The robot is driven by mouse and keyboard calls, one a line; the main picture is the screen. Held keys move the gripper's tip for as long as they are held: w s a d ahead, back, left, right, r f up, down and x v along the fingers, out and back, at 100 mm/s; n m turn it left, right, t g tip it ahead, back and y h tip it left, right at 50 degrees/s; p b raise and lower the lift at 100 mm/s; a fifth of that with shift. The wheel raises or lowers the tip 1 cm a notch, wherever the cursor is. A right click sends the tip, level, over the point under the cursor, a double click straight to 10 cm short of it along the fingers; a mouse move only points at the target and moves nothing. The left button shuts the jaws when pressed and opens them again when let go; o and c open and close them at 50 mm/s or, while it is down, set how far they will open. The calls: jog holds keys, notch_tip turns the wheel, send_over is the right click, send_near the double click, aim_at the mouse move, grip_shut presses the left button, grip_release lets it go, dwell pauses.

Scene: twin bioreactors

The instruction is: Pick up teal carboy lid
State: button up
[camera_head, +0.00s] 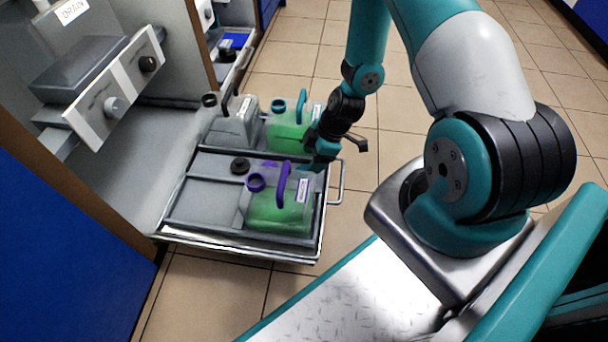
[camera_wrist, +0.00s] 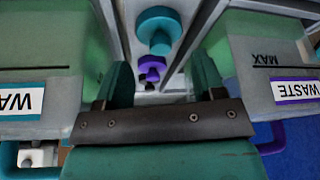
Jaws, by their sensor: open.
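The teal lid (camera_wrist: 158,30) lies in the gap between two carboys in the wrist view, with its round top showing. In the head view I cannot make it out. My gripper (camera_wrist: 162,68) is open, its two teal fingers apart with nothing held between them. In the wrist view the teal lid is beyond the fingertips. In the head view my gripper (camera_head: 318,160) points down between the teal-handled carboy (camera_head: 290,130) and the purple-handled carboy (camera_head: 280,210), at their right end.
A purple lid (camera_wrist: 152,64) lies near the teal lid. The carboys stand close on either side of my gripper, on a pulled-out metal tray (camera_head: 190,232). A grey carboy (camera_head: 233,122) and a dark cap (camera_head: 240,165) are farther left. Tiled floor lies right of the tray.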

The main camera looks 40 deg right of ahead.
aim_at(306, 167)
jog(key=b+x, duration=0.3)
jog(key=x, duration=0.2)
jog(key=shift+a+f, duration=0.1)
jog(key=shift+f, duration=0.25)
jog(key=c, duration=0.5)
jog(key=shift+r, duration=0.1)
jog(key=shift+c, duration=0.2)
jog(key=shift+r, duration=0.1)
